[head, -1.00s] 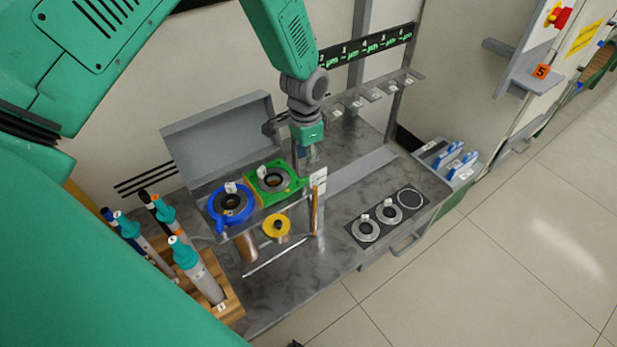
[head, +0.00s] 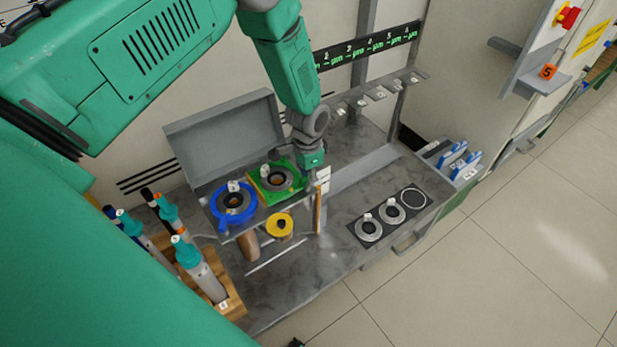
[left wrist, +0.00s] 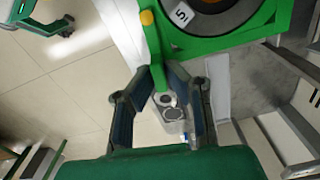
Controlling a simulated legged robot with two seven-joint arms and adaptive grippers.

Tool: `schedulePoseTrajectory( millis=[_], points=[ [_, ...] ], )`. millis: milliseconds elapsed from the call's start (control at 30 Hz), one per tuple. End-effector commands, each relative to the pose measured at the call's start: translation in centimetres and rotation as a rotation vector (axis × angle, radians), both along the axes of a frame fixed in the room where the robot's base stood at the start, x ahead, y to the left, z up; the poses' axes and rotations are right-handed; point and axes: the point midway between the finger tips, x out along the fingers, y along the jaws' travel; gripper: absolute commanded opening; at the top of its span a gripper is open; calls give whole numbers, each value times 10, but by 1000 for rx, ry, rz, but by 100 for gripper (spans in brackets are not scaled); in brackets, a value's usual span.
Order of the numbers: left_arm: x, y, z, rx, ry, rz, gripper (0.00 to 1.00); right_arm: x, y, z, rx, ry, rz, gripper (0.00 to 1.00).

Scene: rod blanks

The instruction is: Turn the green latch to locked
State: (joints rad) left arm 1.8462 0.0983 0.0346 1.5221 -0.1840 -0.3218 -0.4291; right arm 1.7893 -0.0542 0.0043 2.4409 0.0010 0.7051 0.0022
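The green fixture (head: 296,183) is a square frame around a dark ring on the bench shelf, beside a blue ring fixture (head: 222,215). In the left wrist view the green frame (left wrist: 230,42) fills the top, with a plate marked 5. The green latch (left wrist: 153,45) is a bar with a yellow knob, running down from beside the frame. My left gripper (left wrist: 158,72) is open, with one finger on each side of the latch's free end; whether they touch it, I cannot tell. In the head view the left gripper (head: 309,174) is at the fixture's right corner, fingers mostly hidden.
A yellow-topped spool (head: 279,225) stands below the shelf front. Several teal-capped tools stand in a wooden rack (head: 232,304) at left. A dark plate with ring parts (head: 370,229) lies at right. A grey upright panel (head: 222,133) rises behind the fixtures.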

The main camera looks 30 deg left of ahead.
Motion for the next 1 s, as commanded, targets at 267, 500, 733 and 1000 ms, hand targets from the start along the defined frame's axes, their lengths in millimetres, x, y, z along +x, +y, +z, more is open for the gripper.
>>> schedulePoseTrajectory(
  millis=[267,500,733,1000],
  points=[
    [-3,1,-2,4,7,-11,0,0,0,0,0,0,1,40],
    [-4,1,-3,4,11,-101,0,0,0,-2,0,0,0,40],
    [-5,1,-3,1,12,-275,0,0,0,-5,0,0,0,40],
    [-5,2,-3,2,15,-499,0,0,0,-7,0,0,0,40]
  ],
)
